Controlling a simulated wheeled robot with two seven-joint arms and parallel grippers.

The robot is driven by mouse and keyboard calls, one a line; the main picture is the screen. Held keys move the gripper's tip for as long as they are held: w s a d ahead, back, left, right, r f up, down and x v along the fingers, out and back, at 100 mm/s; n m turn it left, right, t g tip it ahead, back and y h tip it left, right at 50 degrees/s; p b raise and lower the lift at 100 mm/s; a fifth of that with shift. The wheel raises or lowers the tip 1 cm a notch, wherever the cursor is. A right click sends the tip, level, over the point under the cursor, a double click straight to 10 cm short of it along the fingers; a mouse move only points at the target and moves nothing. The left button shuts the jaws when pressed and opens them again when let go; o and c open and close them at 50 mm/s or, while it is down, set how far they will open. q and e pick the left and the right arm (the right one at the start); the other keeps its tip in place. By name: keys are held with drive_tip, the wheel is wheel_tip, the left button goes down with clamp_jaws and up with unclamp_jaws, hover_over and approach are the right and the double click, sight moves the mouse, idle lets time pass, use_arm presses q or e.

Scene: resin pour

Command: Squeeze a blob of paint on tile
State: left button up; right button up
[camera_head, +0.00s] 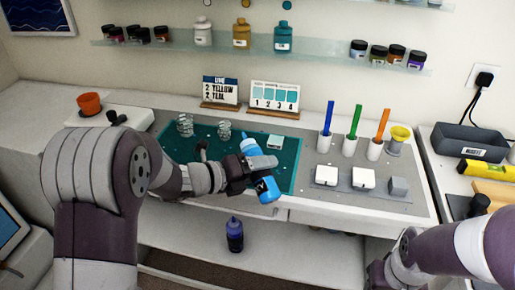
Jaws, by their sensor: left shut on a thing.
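My left gripper (258,166) is shut on a blue squeeze bottle (268,190) and holds it at a tilt over the front part of the teal mat (285,170). The black jaws hide the bottle's middle; a paler blue end shows above them and a brighter blue end below. I cannot tell whether the nozzle touches anything. A small pale block (275,142) lies on the mat behind the bottle. Two white square tiles, one left (326,175) and one right (363,178), lie on a grey pad to the right.
Two clear cups (185,125) stand on the mat. A dark blue bottle (235,236) stands below the worktop. Two cards (274,97) stand behind.

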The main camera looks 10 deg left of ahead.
use_arm(q)
drive_tip(key=n+p, duration=0.1)
drive_tip(key=f+n+g+p, duration=0.1)
drive_tip(key=p, duration=0.1)
drive_tip(key=f+n+h+p, duration=0.1)
drive_tip(key=shift+s+d+n+g+p, duration=0.25)
drive_tip(key=shift+s+n+g+p, duration=0.05)
drive_tip(key=shift+s+g+p, duration=0.1)
drive_tip(key=shift+w+r+n+p, duration=0.15)
drive_tip(key=shift+r+n+p, duration=0.35)
drive_tip(key=shift+p, duration=0.6)
drive_tip(key=shift+f, duration=0.25)
drive_tip(key=shift+r+g, duration=0.3)
drive_tip(key=r+n+p, duration=0.1)
drive_tip(key=p, duration=0.1)
drive_tip(key=r+n+h+p, duration=0.1)
drive_tip(key=p, duration=0.1)
drive_tip(key=w+r+n+g+p, duration=0.1)
drive_tip(key=p, duration=0.2)
drive_tip(key=shift+a+r+h, duration=0.2)
drive_tip(key=shift+a+h, duration=0.2)
drive_tip(key=shift+w+a+n+p, duration=0.1)
drive_tip(key=shift+a+n+p, duration=0.05)
drive_tip(key=shift+n+p, duration=0.2)
